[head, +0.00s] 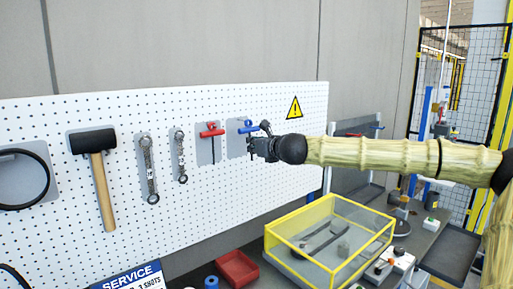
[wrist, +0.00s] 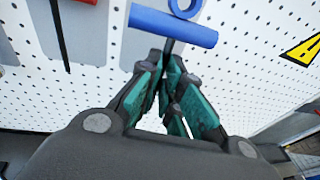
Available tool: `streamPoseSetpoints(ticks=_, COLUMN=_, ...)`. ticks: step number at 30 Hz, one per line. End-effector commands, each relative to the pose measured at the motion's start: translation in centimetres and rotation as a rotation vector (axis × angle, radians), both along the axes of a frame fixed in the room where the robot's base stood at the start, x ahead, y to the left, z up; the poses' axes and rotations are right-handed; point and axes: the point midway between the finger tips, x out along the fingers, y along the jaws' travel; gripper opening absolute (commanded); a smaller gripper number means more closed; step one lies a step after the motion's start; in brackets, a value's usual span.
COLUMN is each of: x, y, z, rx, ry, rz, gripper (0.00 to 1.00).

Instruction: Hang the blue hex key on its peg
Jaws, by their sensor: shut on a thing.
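The blue hex key (head: 247,128) is at the pegboard, in front of a grey backing plate (head: 236,149) right of the red hex key. In the wrist view its blue T-handle (wrist: 172,26) lies across the top, with a blue ring (wrist: 185,7) above it, cut by the frame edge. My gripper (head: 254,146) is shut on the dark shaft just below the handle; the fingers also show in the wrist view (wrist: 172,68). I cannot tell whether the ring is around a peg. The peg itself is not clearly seen.
The red hex key (head: 211,130) hangs close on the left. Wrenches (head: 148,170) and a mallet (head: 98,165) hang further left on the white pegboard (head: 225,190). A yellow-framed clear box (head: 330,235) and a red bin (head: 237,268) stand below on the bench.

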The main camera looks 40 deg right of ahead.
Motion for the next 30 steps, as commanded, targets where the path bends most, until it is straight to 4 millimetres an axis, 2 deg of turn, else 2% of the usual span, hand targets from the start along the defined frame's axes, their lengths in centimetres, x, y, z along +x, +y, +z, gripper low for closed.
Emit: streamPoseSetpoints(ticks=30, x=3.4, y=0.3, z=-0.2, rx=-0.001, ry=0.0, rz=0.0, gripper=0.0)
